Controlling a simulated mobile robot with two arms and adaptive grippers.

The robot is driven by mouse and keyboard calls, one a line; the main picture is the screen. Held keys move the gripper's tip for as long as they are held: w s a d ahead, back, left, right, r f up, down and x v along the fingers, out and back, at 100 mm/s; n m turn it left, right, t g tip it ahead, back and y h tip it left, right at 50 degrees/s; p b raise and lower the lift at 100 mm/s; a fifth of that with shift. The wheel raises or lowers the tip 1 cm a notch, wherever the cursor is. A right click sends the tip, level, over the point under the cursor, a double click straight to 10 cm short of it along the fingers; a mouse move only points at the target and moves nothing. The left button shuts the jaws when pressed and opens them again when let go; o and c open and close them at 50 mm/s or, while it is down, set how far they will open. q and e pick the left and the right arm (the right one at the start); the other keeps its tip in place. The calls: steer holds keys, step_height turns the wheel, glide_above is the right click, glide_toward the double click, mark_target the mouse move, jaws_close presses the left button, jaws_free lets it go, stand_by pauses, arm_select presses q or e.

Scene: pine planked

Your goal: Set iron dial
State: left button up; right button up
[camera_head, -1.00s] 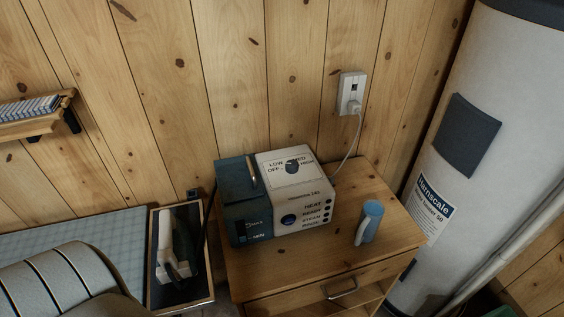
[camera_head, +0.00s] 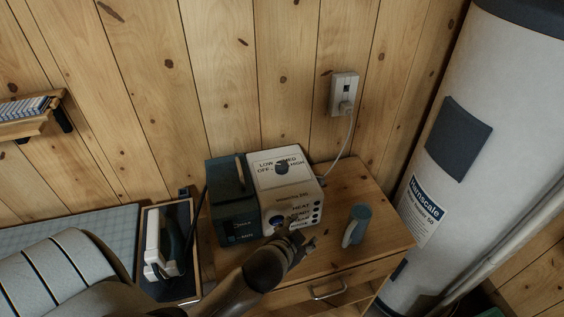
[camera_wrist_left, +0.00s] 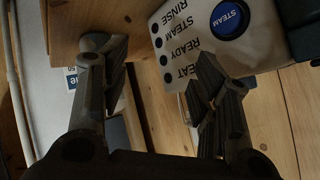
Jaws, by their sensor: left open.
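The steam iron station (camera_head: 284,197) stands on a small wooden cabinet; its front is white with a blue button and its left part is a dark tank. Its dial (camera_head: 282,167) sits on the white top, among labels reading LOW, MED, OFF and HIGH. My left gripper (camera_head: 305,240) is in front of the station's lower front, below the dial and apart from it. In the left wrist view my left gripper (camera_wrist_left: 150,85) is open with nothing between its fingers, and the blue STEAM button (camera_wrist_left: 229,19) shows beyond. The dial is not in that view. My right gripper is not in view.
The iron (camera_head: 160,245) rests on a tray at the left, beside the ironing board (camera_head: 75,235). A cord runs to the wall outlet (camera_head: 343,93). A white tank (camera_head: 440,130) stands at the right.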

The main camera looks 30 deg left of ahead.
arm_select(q)
steer(key=w+d+r+m+t+h, duration=0.2)
steer(key=w+d+r+m+t, duration=0.15)
steer(key=w+r, duration=0.4)
steer(key=w+d+r+m+t+h, duration=0.3)
steer(key=w+r+m+t, duration=0.2)
steer(key=w+r, duration=0.3)
steer(key=d+r+m+h, duration=0.6)
steer(key=d+m+h, duration=0.1)
steer(key=m, duration=0.2)
steer(key=m+g+y, duration=1.1)
steer(key=m+g, duration=0.5)
steer(key=g, duration=0.3)
glide_above(282, 165)
step_height(282, 165, down, 7)
step_height(282, 165, down, 8)
steer(key=p, duration=0.3)
steer(key=shift+f+p, duration=0.15)
steer(key=shift+p, duration=0.2)
steer(key=shift+f, duration=0.65)
